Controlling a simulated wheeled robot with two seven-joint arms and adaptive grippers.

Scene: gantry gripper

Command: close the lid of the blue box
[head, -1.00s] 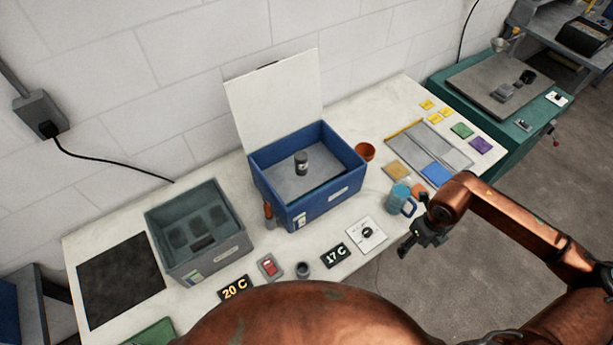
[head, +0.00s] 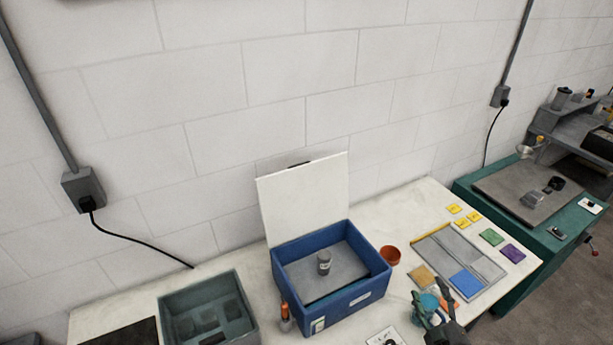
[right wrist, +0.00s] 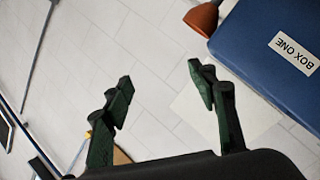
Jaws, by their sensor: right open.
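The blue box (head: 345,300) stands on the white table with its white lid (head: 305,197) raised upright at the back, near the wall. A small grey cylinder (head: 324,262) stands inside it. The right wrist view shows the box's blue front (right wrist: 275,45) with a "BOX ONE" label at the upper right. My left gripper is not in view.
An orange cup (head: 390,256) stands just right of the box. A grey open box (head: 208,310) stands to its left, an orange-handled tool (head: 285,318) between them. A grey tray (head: 458,262) with coloured tiles lies at right. A green bench (head: 530,232) stands beyond.

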